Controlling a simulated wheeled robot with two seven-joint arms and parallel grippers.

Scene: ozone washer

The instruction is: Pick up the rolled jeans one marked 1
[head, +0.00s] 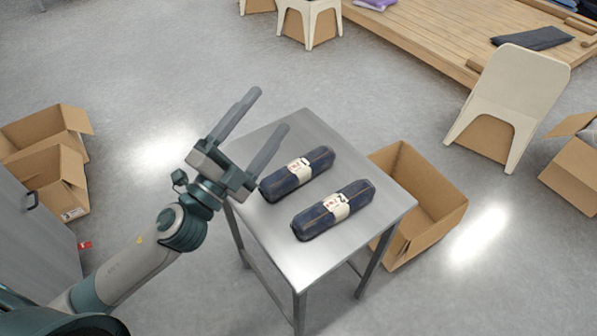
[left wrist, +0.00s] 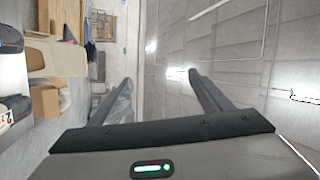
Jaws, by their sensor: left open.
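Two rolled dark-blue jeans with pale paper bands lie side by side on a small metal table (head: 275,240) in the head view. One is the farther roll (head: 278,185); the other is the nearer roll (head: 313,222). Their numbers are too small for me to read surely in the head view. In the left wrist view, a band (left wrist: 4,119) reading 2 shows at the left edge, partly cut off. My right gripper is out of view.
An open cardboard box (head: 432,205) stands on the floor right of the table. More boxes (head: 50,178) stand at the left. A cream chair (head: 516,95) and a wooden platform (head: 455,35) are at the back right. The floor behind the table is clear.

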